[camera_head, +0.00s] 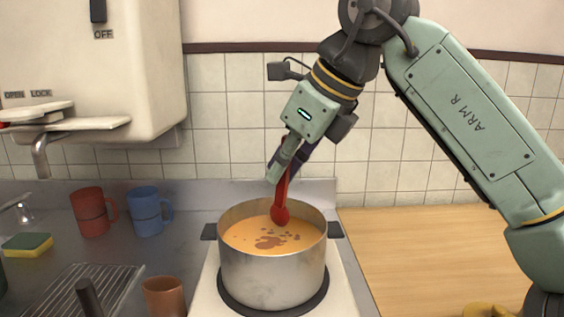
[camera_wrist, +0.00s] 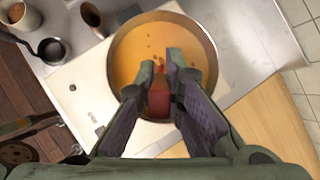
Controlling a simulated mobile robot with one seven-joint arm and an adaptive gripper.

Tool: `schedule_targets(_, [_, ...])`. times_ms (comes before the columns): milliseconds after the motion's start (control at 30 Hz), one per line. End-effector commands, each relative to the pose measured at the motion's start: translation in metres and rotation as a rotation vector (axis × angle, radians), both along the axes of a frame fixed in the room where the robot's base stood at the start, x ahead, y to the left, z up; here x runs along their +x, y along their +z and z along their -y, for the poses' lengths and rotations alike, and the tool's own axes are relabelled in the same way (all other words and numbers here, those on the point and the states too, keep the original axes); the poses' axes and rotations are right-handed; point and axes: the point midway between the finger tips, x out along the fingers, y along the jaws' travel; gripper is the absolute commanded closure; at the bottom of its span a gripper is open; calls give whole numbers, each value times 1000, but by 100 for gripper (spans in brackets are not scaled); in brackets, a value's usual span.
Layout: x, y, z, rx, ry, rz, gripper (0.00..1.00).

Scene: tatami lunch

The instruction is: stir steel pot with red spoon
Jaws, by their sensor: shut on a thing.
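The steel pot (camera_head: 270,275) stands on a dark round burner plate and holds orange liquid with darker brown patches. The pot's rim also shows in the wrist view (camera_wrist: 119,48). The red spoon (camera_head: 281,211) hangs down from my gripper (camera_head: 280,170), with its round red end at the surface of the liquid, inside the pot. My gripper is shut on the spoon's upper part, above the pot. In the wrist view the red handle (camera_wrist: 158,103) shows between the two fingers (camera_wrist: 161,84). The fingers hide part of the spoon there.
A red mug (camera_head: 91,212) and a blue mug (camera_head: 146,212) stand at the back left. A brown cup (camera_head: 164,297) is left of the pot, near a wire rack (camera_head: 95,287). A sponge (camera_head: 27,245) lies far left. The wooden counter (camera_head: 420,250) at right is mostly clear.

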Motion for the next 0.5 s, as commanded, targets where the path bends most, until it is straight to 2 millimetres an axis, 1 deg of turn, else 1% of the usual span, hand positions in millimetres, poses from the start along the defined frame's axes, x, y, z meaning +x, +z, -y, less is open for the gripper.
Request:
schedule_targets(33, [1, -7, 0, 0, 1, -1, 100])
schedule_targets(500, [7, -44, -4, 0, -1, 1, 100])
